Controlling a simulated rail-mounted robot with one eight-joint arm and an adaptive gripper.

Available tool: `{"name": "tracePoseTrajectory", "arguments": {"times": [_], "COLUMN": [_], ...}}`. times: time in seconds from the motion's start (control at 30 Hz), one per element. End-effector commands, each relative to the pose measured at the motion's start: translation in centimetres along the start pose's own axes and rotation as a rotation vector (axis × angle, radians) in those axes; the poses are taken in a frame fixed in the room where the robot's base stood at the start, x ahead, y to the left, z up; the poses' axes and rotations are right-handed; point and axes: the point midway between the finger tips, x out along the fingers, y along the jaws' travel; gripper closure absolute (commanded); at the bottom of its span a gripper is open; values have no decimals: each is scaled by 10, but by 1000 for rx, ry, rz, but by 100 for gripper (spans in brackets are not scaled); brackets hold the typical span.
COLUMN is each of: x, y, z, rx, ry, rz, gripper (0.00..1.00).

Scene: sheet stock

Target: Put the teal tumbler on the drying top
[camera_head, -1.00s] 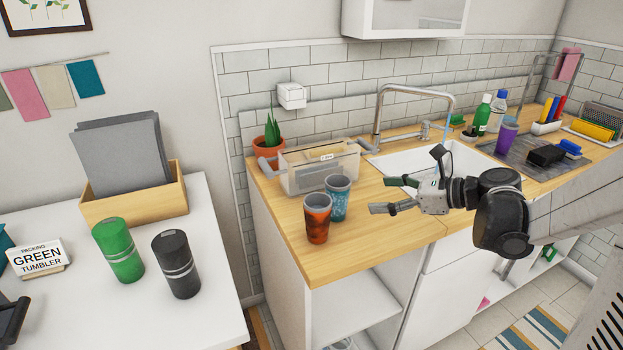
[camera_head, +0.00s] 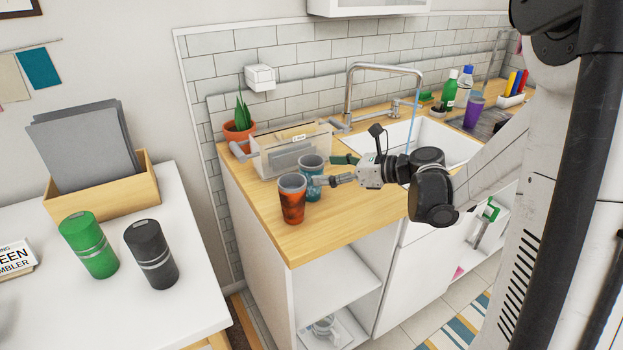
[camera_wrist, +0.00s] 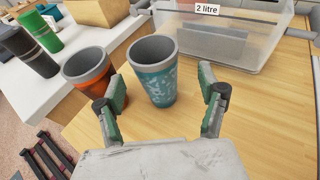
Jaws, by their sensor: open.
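The teal tumbler (camera_head: 312,168) stands upright on the wooden counter, just behind and right of an orange tumbler (camera_head: 292,200). In the wrist view the teal tumbler (camera_wrist: 158,84) sits between the fingers of my gripper (camera_wrist: 163,92). A gap shows beside each finger, wider on the right. In the head view my gripper (camera_head: 334,170) reaches in from the right, open and low at the tumbler, partly overlapping it. A dark grey surface (camera_head: 482,126) right of the sink holds a purple tumbler (camera_head: 474,110); I cannot tell if it is the drying top.
The orange tumbler (camera_wrist: 88,76) is close to my left finger in the wrist view. A clear bin (camera_wrist: 222,40) marked "2 litre" stands behind the teal tumbler. The sink (camera_head: 405,138) and faucet (camera_head: 350,90) lie right. The counter's front is clear.

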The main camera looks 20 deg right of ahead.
Motion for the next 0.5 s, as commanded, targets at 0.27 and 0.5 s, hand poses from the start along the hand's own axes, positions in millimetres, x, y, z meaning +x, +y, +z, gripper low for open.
{"name": "tracePoseTrajectory", "arguments": {"times": [0.27,0.5], "x": [35,49], "y": [7,6], "z": [1,1], "rx": [-2,0], "ry": [0,0], "rz": [3,0], "gripper": [28,28]}}
